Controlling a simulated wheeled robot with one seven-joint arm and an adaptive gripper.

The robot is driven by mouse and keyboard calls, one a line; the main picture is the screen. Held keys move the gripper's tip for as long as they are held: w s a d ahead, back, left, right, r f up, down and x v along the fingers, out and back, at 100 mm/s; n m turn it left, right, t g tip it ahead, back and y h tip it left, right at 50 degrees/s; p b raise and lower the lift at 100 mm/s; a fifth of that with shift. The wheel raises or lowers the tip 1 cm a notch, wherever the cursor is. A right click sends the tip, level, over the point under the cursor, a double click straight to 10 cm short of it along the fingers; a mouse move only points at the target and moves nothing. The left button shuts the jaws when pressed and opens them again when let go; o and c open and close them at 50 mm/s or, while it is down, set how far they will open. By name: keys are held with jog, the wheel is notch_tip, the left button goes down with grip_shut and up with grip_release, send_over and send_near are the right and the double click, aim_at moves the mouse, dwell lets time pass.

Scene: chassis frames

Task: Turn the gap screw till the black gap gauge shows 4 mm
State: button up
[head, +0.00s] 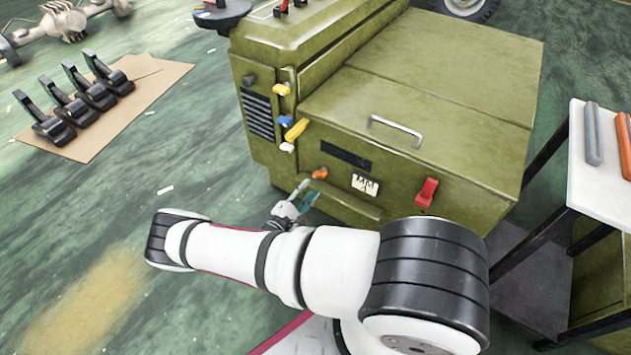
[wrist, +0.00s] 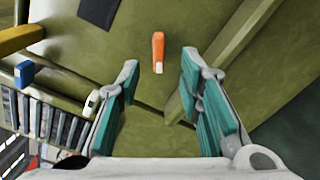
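A small orange knob with a pale tip (head: 320,173) sits on the front of the green machine (head: 265,155); I cannot tell if it is the gap screw. It also shows in the wrist view (wrist: 158,50), ahead of and between my fingertips, apart from them. My gripper (head: 303,194) is low before the machine front, just left of and below the knob. In the wrist view my gripper (wrist: 160,66) is open, its teal pads wide apart and empty. A black strip (head: 345,154), perhaps the gap gauge, lies above the knob; no reading is legible. Its dark corner shows in the wrist view (wrist: 98,11).
Yellow (head: 297,130), blue (head: 285,121) and white (head: 287,147) levers jut out left of the strip. A green bar (head: 345,200) runs below the knob. A red switch (head: 427,192) and a metal handle (head: 395,128) are right. A white-topped table (head: 600,190) stands far right.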

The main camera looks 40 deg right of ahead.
jog(key=shift+v, duration=1.8)
jog(key=shift+r, duration=0.1)
jog(key=s+a+r+m+g+y, duration=0.2)
jog(key=s+r+m+g+y, duration=0.15)
jog(key=r, duration=0.85)
jog(key=s+a+r+m+g+y, duration=0.2)
jog(key=r+m+g, duration=0.15)
jog(key=r, duration=0.85)
jog(key=s+a+r+m+g+y, duration=0.2)
jog(key=r+m+g+y, duration=0.15)
jog(key=r, duration=0.85)
jog(key=s+a+r+t+y, duration=0.1)
jog(key=s+r+y, duration=0.1)
jog(key=s+r, duration=0.45)
jog(key=s+a+r+y, duration=0.2)
jog(key=s+r+y, duration=0.1)
jog(key=s+r, duration=0.3)
jog(key=s+a+r+t+y, duration=0.1)
jog(key=s+a+t+y, duration=0.15)
jog(key=s, duration=0.45)
jog(key=s+a+r+t+y, duration=0.1)
jog(key=s+a, duration=0.2)
jog(key=s, duration=0.4)
notch_tip(320, 180, up, 27)
jog(key=t+p, duration=0.4)
jog(key=p, duration=2.1)
jog(key=shift+w+d+p, duration=0.15)
jog(key=shift+d+p, duration=0.15)
jog(key=shift+d, duration=0.15)
